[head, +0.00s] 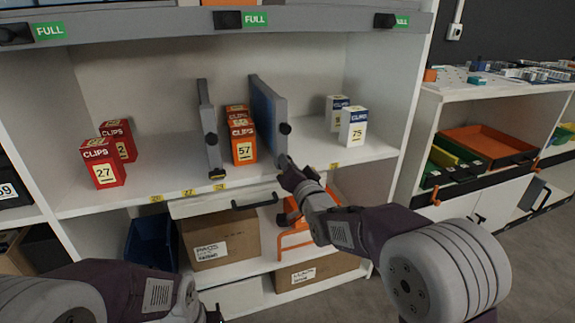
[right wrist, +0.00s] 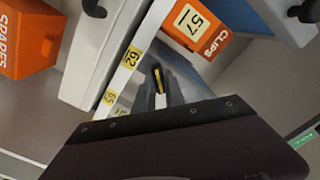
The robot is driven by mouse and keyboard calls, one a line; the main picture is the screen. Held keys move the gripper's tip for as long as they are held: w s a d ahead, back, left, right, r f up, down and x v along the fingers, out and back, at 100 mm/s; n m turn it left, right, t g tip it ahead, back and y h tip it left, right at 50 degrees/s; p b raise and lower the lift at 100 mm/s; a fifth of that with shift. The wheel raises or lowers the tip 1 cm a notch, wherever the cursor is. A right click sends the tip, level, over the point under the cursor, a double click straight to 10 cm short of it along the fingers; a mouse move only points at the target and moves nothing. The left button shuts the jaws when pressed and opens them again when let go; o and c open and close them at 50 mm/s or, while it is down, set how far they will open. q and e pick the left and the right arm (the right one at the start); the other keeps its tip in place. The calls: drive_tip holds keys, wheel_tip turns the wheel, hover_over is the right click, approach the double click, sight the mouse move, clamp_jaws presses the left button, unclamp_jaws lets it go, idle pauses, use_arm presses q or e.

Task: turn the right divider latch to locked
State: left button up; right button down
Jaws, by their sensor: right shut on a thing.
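The right divider (head: 264,112) is a blue-grey upright panel on the middle shelf with a black knob on its front edge. My right gripper (head: 288,167) is at the foot of this divider, at the shelf's front edge, and hides its latch in the head view. In the right wrist view, my right gripper (right wrist: 158,88) is shut on the right divider latch (right wrist: 158,77), a small dark piece with a yellow strip. The latch's turn is hard to read. The left divider (head: 208,125) has a dark latch (head: 217,174) at its foot. My left gripper's fingers are not clearly visible.
Orange clips boxes (head: 242,142) stand between the dividers. Red clips boxes (head: 103,162) stand left, blue-white boxes (head: 353,127) right.

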drive_tip(key=m, duration=0.9)
drive_tip(key=shift+f, duration=0.2)
drive_tip(key=shift+m, duration=0.3)
drive_tip(key=c, duration=1.4)
unclamp_jaws()
drive_tip(key=shift+d, duration=0.1)
